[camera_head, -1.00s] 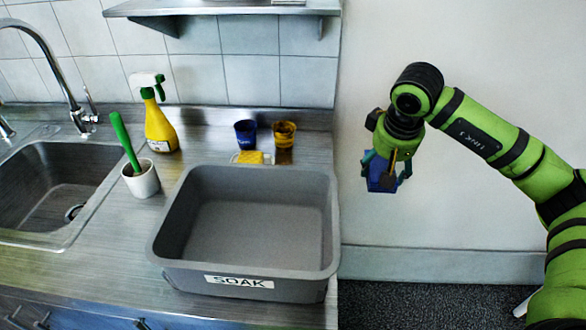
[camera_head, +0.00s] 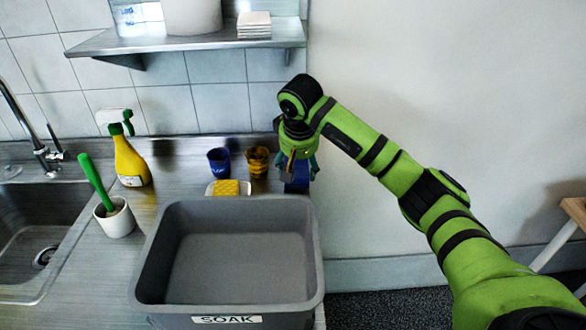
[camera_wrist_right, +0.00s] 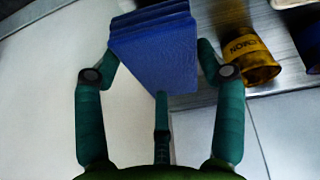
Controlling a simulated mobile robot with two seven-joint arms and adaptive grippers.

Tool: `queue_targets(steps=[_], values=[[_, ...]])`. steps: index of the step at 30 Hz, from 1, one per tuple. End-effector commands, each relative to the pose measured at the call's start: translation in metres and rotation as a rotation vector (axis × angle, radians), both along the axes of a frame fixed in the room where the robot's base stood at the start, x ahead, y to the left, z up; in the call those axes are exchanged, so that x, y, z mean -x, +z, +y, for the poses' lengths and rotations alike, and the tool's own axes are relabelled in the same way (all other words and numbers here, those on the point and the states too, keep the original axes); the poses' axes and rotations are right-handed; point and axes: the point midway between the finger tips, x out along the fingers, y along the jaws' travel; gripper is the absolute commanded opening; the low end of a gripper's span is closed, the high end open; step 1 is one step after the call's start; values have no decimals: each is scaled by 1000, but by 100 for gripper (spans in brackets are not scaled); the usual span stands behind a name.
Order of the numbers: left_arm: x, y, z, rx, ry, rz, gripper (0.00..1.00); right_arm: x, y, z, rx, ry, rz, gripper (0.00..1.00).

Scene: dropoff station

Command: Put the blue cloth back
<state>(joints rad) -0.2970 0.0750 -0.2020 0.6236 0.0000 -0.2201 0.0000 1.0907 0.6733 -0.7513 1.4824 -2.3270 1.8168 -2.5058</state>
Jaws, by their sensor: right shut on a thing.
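The blue cloth (camera_head: 298,187) is a folded, layered block hanging below my right gripper (camera_head: 300,168) in the head view. In the right wrist view the cloth (camera_wrist_right: 155,50) sits between the fingers of my right gripper (camera_wrist_right: 158,62), which are shut on it. In the head view it shows at the counter's right end, right of the yellow cup (camera_head: 258,161) and behind the grey SOAK tub (camera_head: 228,310). I cannot tell whether it touches the counter. My left gripper is not in view.
A blue cup (camera_head: 219,161) and a yellow sponge on a dish (camera_head: 228,188) are behind the tub. A yellow spray bottle (camera_head: 130,160) and a white pot with a green-handled brush (camera_head: 115,218) stand by the sink (camera_head: 22,235). A metal shelf (camera_head: 190,42) hangs above.

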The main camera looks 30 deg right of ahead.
Motion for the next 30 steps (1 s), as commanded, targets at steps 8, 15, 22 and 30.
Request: queue_targets(steps=[8,15,22,30], values=[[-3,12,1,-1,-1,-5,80,-8,-17,11,-2,2,6,44],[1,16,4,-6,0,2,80,-9,-36,10,0,1,0,44],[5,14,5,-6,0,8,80,-9,-37,10,0,1,-1,44],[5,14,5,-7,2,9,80,-9,-37,10,0,1,0,95]])
